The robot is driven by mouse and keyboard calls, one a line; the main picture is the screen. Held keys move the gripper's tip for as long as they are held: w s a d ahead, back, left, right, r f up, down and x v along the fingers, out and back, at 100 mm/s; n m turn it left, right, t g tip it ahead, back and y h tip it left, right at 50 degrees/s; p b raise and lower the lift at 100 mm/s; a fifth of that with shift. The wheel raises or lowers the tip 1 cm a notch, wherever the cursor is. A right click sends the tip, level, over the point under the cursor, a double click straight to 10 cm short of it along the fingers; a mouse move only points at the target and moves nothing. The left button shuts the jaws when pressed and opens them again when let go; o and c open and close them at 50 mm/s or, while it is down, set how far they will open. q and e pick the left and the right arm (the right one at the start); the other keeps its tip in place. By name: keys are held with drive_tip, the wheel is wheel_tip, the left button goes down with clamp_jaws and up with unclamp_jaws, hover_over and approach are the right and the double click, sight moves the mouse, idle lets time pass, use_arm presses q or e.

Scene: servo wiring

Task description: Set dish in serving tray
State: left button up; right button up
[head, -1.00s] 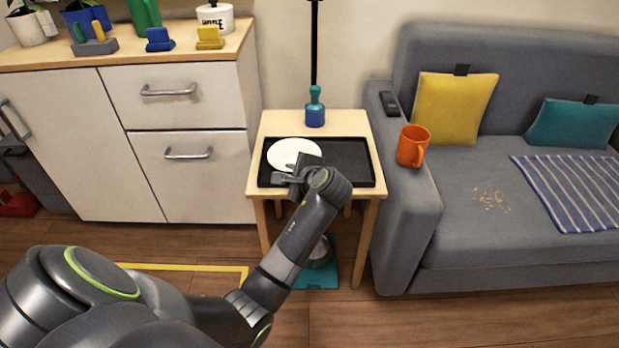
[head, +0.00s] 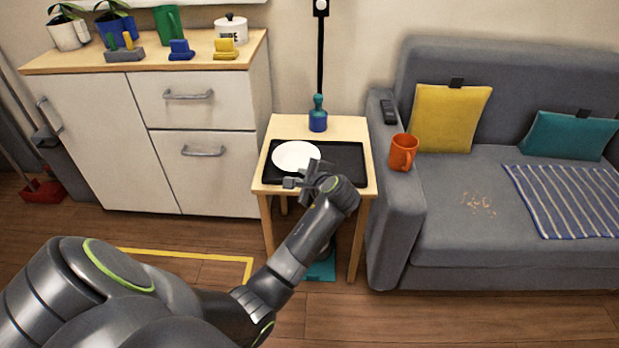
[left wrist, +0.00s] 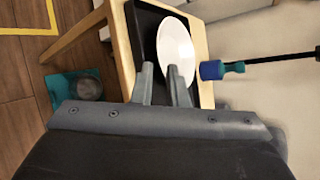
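A white dish (head: 296,155) lies in the left part of the black serving tray (head: 345,180), which rests on a small wooden side table. In the left wrist view the dish (left wrist: 176,45) lies beyond my fingertips, and the tray (left wrist: 146,22) shows beside it. My left gripper (head: 303,177) is at the front right side of the dish, over the tray's front edge. In the left wrist view its two fingers (left wrist: 160,68) stand apart with a gap and nothing is clearly held between them. Whether a fingertip touches the dish I cannot tell. My right gripper is not in view.
A blue and teal bottle (head: 318,115) stands behind the tray on the side table (head: 345,128). An orange mug (head: 403,152) sits on the sofa armrest to the right. A white cabinet (head: 115,140) stands to the left. The tray's right half is empty.

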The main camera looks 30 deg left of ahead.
use_arm(q)
drive_tip(key=s+d+f+n+g+h, duration=0.1)
drive_tip(key=s+d+f+n+h, duration=0.15)
drive_tip(key=s+f, duration=0.6)
drive_tip(key=s+d+f+n+g+h, duration=0.1)
drive_tip(key=s+d+f+n+h, duration=0.15)
drive_tip(key=s+f, duration=0.6)
drive_tip(key=s+d+f+n+g+h, duration=0.1)
drive_tip(key=s+d+f+n+h, duration=0.1)
drive_tip(key=s, duration=0.8)
drive_tip(key=s+d+f+n+g+h, duration=0.1)
drive_tip(key=s+d+n+h, duration=0.3)
drive_tip(key=s, duration=0.7)
drive_tip(key=d+f+n, duration=0.1)
drive_tip(key=n, duration=0.1)
drive_tip(key=shift+d+f+n, duration=0.15)
drive_tip(key=shift+d+n, duration=0.05)
drive_tip(key=shift+n, duration=0.1)
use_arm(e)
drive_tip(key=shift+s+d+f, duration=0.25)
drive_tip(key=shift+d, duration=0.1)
use_arm(q)
drive_tip(key=shift+p, duration=0.4)
